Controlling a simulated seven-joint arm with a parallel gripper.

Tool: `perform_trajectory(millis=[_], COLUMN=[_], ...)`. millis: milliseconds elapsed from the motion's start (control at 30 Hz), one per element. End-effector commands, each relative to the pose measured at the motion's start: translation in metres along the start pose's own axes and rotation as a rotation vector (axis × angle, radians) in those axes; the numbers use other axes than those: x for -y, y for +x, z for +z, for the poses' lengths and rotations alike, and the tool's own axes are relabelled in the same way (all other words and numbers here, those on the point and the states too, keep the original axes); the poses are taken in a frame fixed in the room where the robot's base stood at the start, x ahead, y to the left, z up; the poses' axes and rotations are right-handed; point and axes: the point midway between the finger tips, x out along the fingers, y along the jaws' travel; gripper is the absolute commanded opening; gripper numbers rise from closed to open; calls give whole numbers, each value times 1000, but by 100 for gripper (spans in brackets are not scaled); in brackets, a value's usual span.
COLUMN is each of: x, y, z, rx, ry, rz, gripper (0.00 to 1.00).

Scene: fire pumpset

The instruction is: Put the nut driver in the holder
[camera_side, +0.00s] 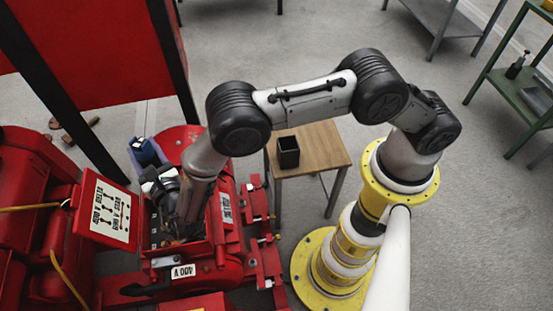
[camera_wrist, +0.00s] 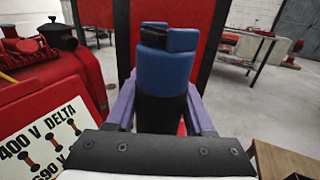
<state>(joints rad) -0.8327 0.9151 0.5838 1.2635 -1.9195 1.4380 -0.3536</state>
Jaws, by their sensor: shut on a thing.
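The nut driver (camera_wrist: 166,72) has a blue upper part and a black lower part. In the wrist view it stands between the two purple fingers of my gripper (camera_wrist: 160,108), which are shut on it. Its lower end is hidden behind the dark gripper plate. In the side view my gripper (camera_side: 141,158) is at the left, over the red pump machinery, with the blue of the nut driver (camera_side: 146,150) showing. The holder, a black open-topped square box (camera_side: 288,153), stands upright on a small wooden table to the right of my gripper, apart from it.
The wooden table (camera_side: 318,150) is otherwise bare. Red machinery (camera_side: 40,190) with a white label plate (camera_side: 110,213) lies at the left and below. A red panel with black posts (camera_side: 90,60) rises behind my gripper. A green shelf (camera_side: 510,85) stands far right.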

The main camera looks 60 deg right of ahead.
Motion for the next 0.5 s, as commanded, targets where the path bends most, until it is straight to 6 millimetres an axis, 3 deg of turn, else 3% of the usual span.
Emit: perform_trajectory(millis=[167,500], x=[0,75], y=[1,29], z=[28,16], rx=[5,3], ry=[6,0], rz=[-2,-171], gripper=[0,0])
